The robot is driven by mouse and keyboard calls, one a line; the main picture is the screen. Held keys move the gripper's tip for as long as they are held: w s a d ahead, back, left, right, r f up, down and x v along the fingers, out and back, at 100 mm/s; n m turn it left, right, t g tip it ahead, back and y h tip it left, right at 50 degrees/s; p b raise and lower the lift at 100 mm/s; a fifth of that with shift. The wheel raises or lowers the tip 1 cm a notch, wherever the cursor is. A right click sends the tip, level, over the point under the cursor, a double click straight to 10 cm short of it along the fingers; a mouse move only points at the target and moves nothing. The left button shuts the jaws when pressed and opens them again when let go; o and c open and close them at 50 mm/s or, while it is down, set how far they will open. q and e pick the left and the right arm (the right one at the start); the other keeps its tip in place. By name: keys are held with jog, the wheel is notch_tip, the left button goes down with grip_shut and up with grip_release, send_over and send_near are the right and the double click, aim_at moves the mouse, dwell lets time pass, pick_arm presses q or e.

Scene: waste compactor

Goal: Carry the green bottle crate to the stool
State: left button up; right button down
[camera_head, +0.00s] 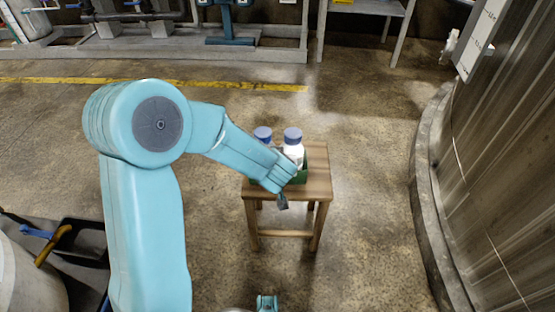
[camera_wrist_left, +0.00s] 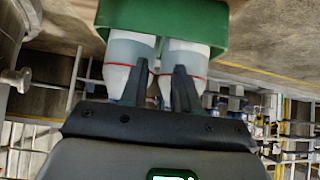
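The green bottle crate (camera_head: 303,168) is at the top of the wooden stool (camera_head: 319,184) in the head view. My left arm covers much of it, so its contact with the stool is hidden. Two white bottles (camera_head: 294,153) with blue caps stand up from it. In the left wrist view the crate (camera_wrist_left: 165,18) shows upside down at the top, with the bottles below it. My left gripper (camera_head: 283,201) is by the stool's near edge. Its dark fingers (camera_wrist_left: 155,75) are apart in front of the bottles, with no held object visible between them.
A large metal cylinder (camera_head: 510,150) with a raised curb (camera_head: 428,170) stands at right. A grey bench (camera_head: 365,7) and pipework on a plinth (camera_head: 180,52) are at the back. The concrete floor around the stool is clear, with a yellow line (camera_head: 210,84) behind it.

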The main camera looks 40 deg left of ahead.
pick_arm(q)
jog(key=v, duration=0.5)
jog(key=s+d+f+m+g+h, duration=0.2)
jog(key=s+d+f, duration=0.6)
jog(key=f, duration=0.4)
jog(key=s+d+f+m+g+h, duration=0.2)
jog(key=s+d+f+g+h, duration=0.2)
jog(key=s+d+f+h, duration=0.3)
jog(key=s+d+f, duration=0.2)
jog(key=d+f, duration=0.1)
jog(key=f, duration=0.2)
jog(key=shift+s+d+f+m+p, duration=0.25)
jog(key=shift+d+f+m+p, duration=0.05)
jog(key=shift+d+f+m, duration=0.1)
notch_tip(320, 180, up, 32)
jog(key=p, duration=3.2)
jog(key=shift+s+d+g, duration=0.4)
jog(key=shift+s+d, duration=0.05)
